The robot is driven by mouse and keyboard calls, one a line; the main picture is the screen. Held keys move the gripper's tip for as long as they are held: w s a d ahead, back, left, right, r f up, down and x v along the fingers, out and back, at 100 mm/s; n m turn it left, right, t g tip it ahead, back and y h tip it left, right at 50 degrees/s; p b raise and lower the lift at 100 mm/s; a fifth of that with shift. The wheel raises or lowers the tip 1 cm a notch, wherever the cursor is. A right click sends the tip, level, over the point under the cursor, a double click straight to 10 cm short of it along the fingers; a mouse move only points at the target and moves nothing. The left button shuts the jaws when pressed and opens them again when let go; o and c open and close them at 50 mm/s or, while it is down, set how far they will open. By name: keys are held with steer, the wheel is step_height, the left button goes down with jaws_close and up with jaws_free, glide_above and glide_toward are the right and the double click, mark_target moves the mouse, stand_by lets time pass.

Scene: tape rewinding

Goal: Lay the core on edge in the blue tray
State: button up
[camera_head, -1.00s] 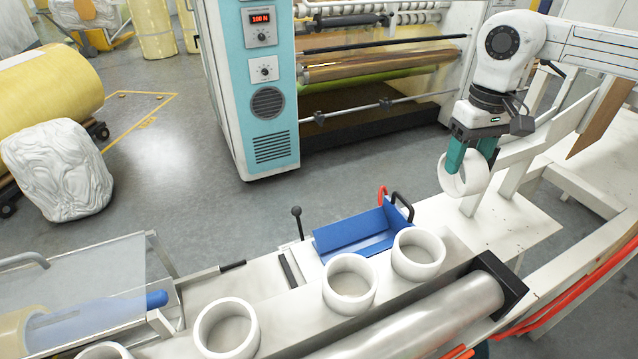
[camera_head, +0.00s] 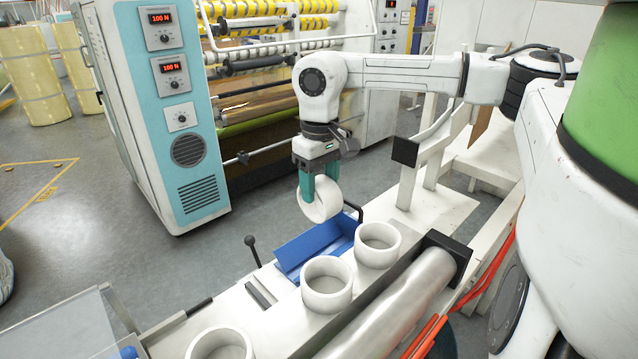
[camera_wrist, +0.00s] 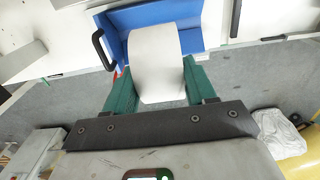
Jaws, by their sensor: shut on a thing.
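My gripper (camera_head: 320,190) has green fingers and is shut on a white ring-shaped core (camera_head: 322,208). It holds the core on edge in the air, close to the far right end of the blue tray (camera_head: 296,246). In the wrist view the core (camera_wrist: 157,62) sits between the green fingers, and the blue tray (camera_wrist: 133,18) shows behind it. From these views I cannot tell how high the core is above the tray. The tray has a raised blue back wall, and the part of its floor that shows is empty.
Several white cores stand upright on the bench in front of the tray, the nearest being one core (camera_head: 377,243) and another (camera_head: 327,284). A metal roller (camera_head: 395,305) lies alongside them. A black-knobbed lever (camera_head: 251,243) stands left of the tray. A black handle (camera_head: 353,211) rises at its right end.

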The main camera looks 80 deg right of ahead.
mark_target(320, 216)
steer(key=shift+f+b, duration=3.55)
steer(key=shift+f, duration=1.9)
steer(key=o, duration=0.9)
step_height(320, 216, up, 11)
steer(key=shift+f+p, duration=0.1)
steer(key=shift+p, duration=0.55)
